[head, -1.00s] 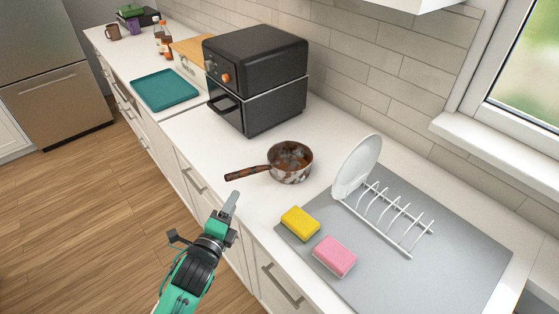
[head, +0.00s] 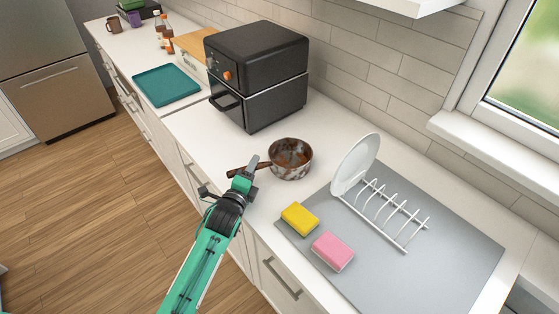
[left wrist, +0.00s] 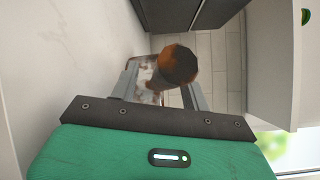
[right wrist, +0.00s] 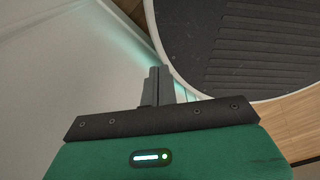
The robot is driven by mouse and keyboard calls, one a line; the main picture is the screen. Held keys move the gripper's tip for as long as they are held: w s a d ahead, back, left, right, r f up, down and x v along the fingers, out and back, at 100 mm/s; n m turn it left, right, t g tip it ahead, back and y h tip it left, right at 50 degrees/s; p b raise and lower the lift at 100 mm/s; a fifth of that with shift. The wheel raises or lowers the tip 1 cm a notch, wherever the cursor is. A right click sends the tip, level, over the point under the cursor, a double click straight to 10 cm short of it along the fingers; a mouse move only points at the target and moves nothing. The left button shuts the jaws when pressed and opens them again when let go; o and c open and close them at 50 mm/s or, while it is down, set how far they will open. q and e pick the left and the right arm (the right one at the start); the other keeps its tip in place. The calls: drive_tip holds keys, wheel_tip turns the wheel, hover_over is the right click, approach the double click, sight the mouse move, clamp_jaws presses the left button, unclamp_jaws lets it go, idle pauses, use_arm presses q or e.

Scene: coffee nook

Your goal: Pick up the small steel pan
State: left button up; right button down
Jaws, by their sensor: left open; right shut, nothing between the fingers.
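The small steel pan (head: 291,160), stained brown and grey, sits upright on the white counter with its brown handle pointing left. My left gripper (head: 252,168) is at the handle and covers part of it in the head view. In the left wrist view the round handle end (left wrist: 179,65) shows between the open fingers of the left gripper (left wrist: 160,92), nearer the right finger; I cannot tell whether they touch. The mottled pan body shows behind it, partly hidden. My right gripper (right wrist: 160,86) is shut and empty, away from the counter, and out of the head view.
A black oven (head: 257,75) stands behind the pan. A yellow sponge (head: 299,218), a pink sponge (head: 332,251) and a white rack (head: 392,212) with a plate (head: 354,163) are on a grey mat (head: 440,260) to the right. A teal tray (head: 166,85) lies at left.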

use_arm(q)
drive_tip(key=shift+w+d, duration=0.1)
drive_tip(key=shift+w, duration=0.3)
use_arm(e)
drive_tip(key=shift+d+r, duration=0.1)
drive_tip(key=shift+d, duration=0.05)
drive_tip(key=shift+d, duration=0.1)
use_arm(q)
clamp_jaws()
drive_tip(key=shift+r, duration=0.1)
use_arm(e)
drive_tip(key=shift+d, duration=0.2)
use_arm(q)
drive_tip(key=shift+r, duration=0.1)
